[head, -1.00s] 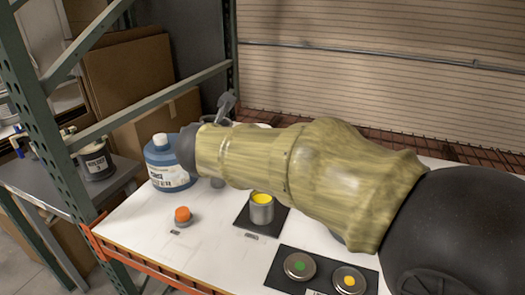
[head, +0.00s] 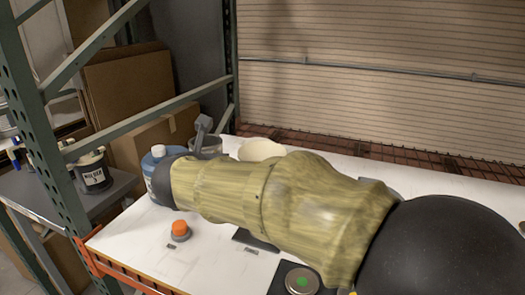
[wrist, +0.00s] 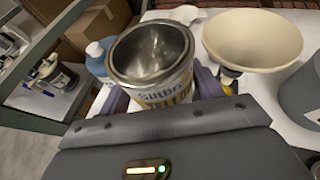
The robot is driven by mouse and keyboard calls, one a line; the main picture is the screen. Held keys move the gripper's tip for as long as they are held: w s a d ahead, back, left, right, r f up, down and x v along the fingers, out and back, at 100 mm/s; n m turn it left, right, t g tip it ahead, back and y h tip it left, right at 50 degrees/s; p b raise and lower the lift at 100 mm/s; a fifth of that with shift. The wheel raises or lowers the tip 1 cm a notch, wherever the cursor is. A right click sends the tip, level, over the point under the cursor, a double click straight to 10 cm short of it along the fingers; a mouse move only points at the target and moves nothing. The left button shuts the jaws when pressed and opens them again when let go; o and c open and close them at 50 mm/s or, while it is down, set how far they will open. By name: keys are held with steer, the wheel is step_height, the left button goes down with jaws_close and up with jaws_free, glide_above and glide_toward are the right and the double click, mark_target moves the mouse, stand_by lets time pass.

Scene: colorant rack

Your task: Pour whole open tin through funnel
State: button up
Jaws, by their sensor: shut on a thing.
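An open metal tin (wrist: 165,92) with a white and yellow label sits between the purple fingers of my gripper (wrist: 162,88), shut on it. The tin's mouth faces the wrist camera, showing a shiny grey inside; I cannot tell how much it holds. In the head view my gripper (head: 205,142) is at the far end of my arm, and the tin is mostly hidden. The wide cream funnel (wrist: 252,40) is right of the tin in the wrist view, apart from its rim. Its bowl also shows behind my arm in the head view (head: 260,149).
A blue jug (head: 156,156) stands left of my gripper. An orange-topped item (head: 180,230) and a green-dotted lid (head: 301,281) lie nearer the front. A grey container (wrist: 304,92) is at the wrist view's right edge. A green rack post (head: 40,130) rises at left.

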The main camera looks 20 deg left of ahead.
mark_target(209, 141)
steer(key=shift+r+p, duration=1.9)
steer(key=shift+r, duration=0.5)
steer(key=shift+f, duration=0.1)
steer(key=shift+d, duration=0.1)
